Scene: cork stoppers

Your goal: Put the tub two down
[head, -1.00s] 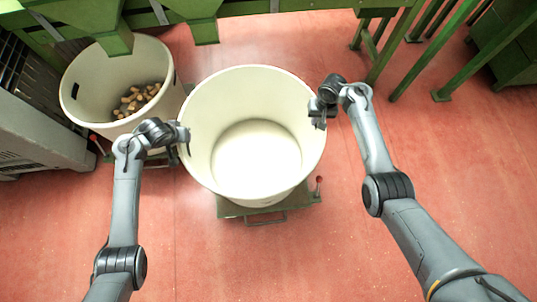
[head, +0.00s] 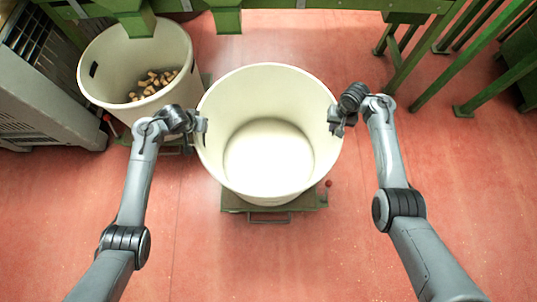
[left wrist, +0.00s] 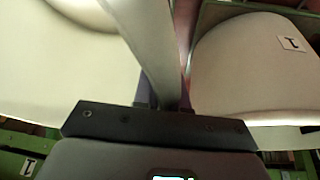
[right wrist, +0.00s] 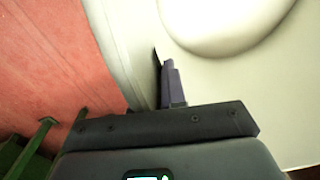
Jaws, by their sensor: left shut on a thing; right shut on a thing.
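A large cream tub (head: 268,178), empty inside, stands upright between my arms in the head view. My left gripper (head: 203,124) is shut on its left rim, and my right gripper (head: 337,120) is shut on its right rim. The tub wall runs between the fingers in the left wrist view (left wrist: 140,35) and beside a dark finger in the right wrist view (right wrist: 235,85). A green wheeled base (head: 300,203) with a handle and red knob shows under the tub. I cannot tell whether the tub touches it. No number shows on this tub.
A second cream tub (head: 120,60) with corks (head: 155,83) stands close at the back left; its label (left wrist: 291,43) seems to read 1. Green machinery (head: 110,8) and posts (head: 470,95) stand behind, a grey cabinet (head: 45,80) at left. Red floor is clear in front.

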